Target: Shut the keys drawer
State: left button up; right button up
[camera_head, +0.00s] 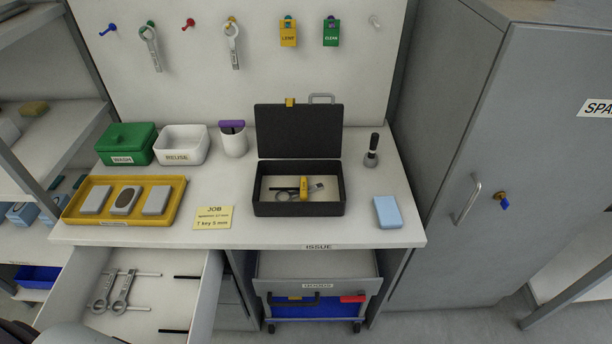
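An open drawer (208,300) is pulled far out below the left part of the bench. It holds two grey ring-ended tools (104,292) and several thin rods, some with black ends. No label shows on it, but its contents fit the keys drawer. Its front edge is cut off or hidden at the bottom of the picture. A grey rounded part at the bottom left corner looks like part of my arm, overlapping the drawer's near left. Neither gripper's fingers are in view.
The bench carries a yellow tray (72,208), an open black case (300,209) and a blue block (387,212). A grey cabinet (450,130) stands at right, open shelves at left.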

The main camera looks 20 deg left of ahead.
aim_at(156, 300)
jog(key=k+u, duration=0.1)
jog(key=u, duration=2.45)
